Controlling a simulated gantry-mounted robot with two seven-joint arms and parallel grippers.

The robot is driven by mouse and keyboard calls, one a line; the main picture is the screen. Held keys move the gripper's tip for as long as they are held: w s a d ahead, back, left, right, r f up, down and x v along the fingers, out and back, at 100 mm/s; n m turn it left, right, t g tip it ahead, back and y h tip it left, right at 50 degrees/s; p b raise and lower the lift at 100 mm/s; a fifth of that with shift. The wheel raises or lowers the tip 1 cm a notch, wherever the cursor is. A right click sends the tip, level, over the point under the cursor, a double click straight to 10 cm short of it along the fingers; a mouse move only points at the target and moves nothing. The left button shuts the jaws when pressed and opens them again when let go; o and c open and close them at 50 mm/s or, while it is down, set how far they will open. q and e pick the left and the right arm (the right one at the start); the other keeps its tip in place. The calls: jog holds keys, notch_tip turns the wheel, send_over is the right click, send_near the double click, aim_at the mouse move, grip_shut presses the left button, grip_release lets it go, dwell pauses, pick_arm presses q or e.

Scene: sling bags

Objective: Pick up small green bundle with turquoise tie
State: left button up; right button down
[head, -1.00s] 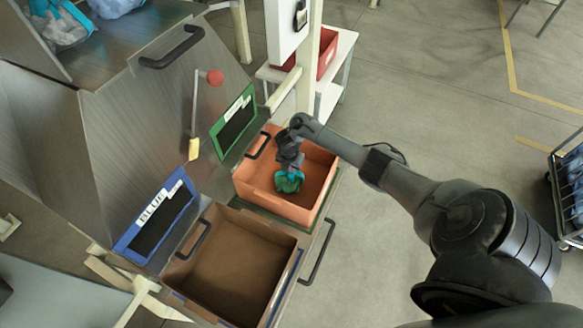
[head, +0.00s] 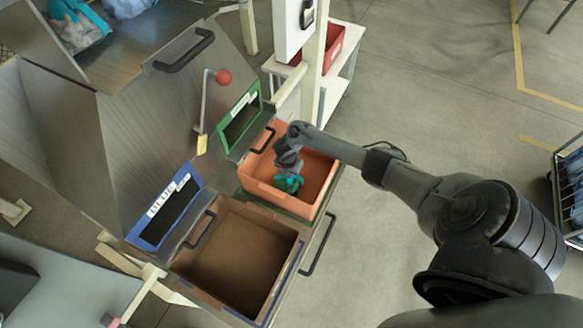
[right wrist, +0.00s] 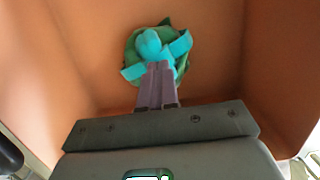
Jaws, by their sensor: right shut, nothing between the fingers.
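The small green bundle with its turquoise tie (head: 288,183) lies in the orange bin (head: 322,184). In the right wrist view the bundle (right wrist: 150,46) rests on the bin floor, with the turquoise tie across its top. My right gripper (head: 287,171) reaches down into the bin right over the bundle. In the right wrist view its fingers (right wrist: 157,68) are together, with their tips at the tie and covering part of it. Nothing is held between them. Whether the tips touch the tie I cannot tell. My left gripper is not in view.
The bin's walls (right wrist: 215,45) stand close around my right gripper. An empty brown bin (head: 238,255) with a blue-framed slot beside it is in front. A post (head: 313,80) and a white cart with a red bin (head: 335,42) stand behind.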

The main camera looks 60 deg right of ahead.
aim_at(288, 184)
jog(key=shift+s+a+r+p, duration=0.15)
jog(key=shift+s+a+p, duration=0.1)
jog(key=shift+a+p, duration=0.3)
jog(key=shift+s+a, duration=0.1)
jog(key=shift+a, duration=0.1)
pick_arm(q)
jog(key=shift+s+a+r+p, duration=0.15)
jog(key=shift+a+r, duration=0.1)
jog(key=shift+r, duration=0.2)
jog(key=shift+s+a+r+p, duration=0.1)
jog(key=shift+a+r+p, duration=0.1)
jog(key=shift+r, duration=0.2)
pick_arm(e)
jog(key=shift+d+r, duration=0.1)
jog(key=shift+r, duration=0.25)
pick_arm(q)
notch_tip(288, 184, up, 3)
jog(key=p, duration=0.3)
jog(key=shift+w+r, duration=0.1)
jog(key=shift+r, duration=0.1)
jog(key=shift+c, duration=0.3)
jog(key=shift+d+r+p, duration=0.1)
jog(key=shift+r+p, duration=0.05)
jog(key=shift+p, duration=0.15)
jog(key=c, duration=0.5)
pick_arm(e)
notch_tip(288, 184, up, 10)
jog(key=a, duration=0.1)
jog(key=shift+f, duration=0.15)
